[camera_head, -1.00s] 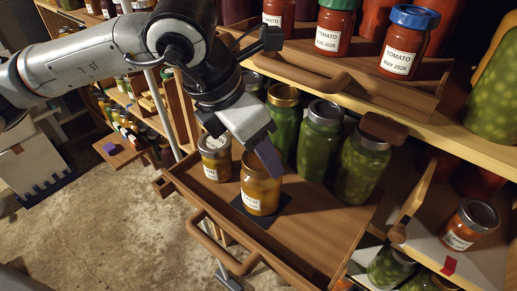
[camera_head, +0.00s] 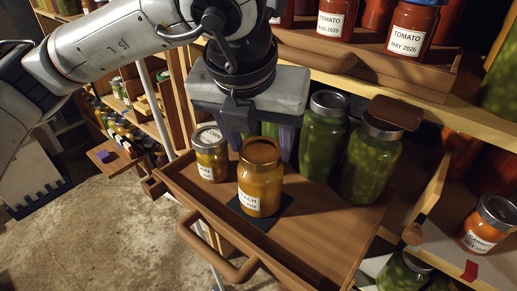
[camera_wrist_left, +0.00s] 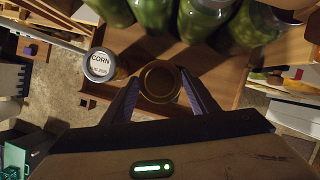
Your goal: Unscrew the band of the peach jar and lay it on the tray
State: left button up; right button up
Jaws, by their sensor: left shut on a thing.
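The peach jar (camera_head: 260,192), amber with a white label, stands upright on a dark square mat (camera_head: 246,217) on the wooden tray (camera_head: 305,228). Its round band (camera_head: 261,151) is on top and also shows from above in the left wrist view (camera_wrist_left: 160,64). My left gripper (camera_head: 259,140) reaches down to the jar's top from behind, one finger at each side. It is shut on the band; in the left wrist view its two fingers (camera_wrist_left: 160,85) flank the rim. I cannot tell whether the band is loose. My right gripper is not in view.
A corn jar (camera_head: 210,154) stands close at the left of the peach jar. Green jars (camera_head: 322,137) stand behind and to the right. A shelf of tomato jars (camera_head: 408,28) is above. The tray's front right is clear; a handle (camera_head: 215,249) projects from its front.

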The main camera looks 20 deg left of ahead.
pick_arm(q)
jog(key=shift+n, duration=0.5)
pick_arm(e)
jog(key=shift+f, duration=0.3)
pick_arm(q)
jog(key=shift+d+f+n+y+b, duration=0.1)
jog(key=shift+f+n+y+b, duration=0.05)
jog(key=shift+n+y+b, duration=0.3)
jog(key=shift+n, duration=0.55)
jog(key=shift+d+r+n+y, duration=0.1)
jog(key=shift+r+n+y, duration=0.2)
jog(key=shift+n+y, duration=0.25)
jog(key=shift+f+n+g, duration=0.15)
jog(key=shift+n+g, duration=0.25)
jog(key=shift+n, duration=0.35)
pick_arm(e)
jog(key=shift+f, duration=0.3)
pick_arm(q)
jog(key=shift+w+n+y+p, duration=0.1)
jog(key=shift+n+y+p, duration=0.3)
jog(key=shift+n, duration=0.4)
jog(key=n+g, duration=0.1)
jog(key=n, duration=0.2)
jog(key=shift+y, duration=0.3)
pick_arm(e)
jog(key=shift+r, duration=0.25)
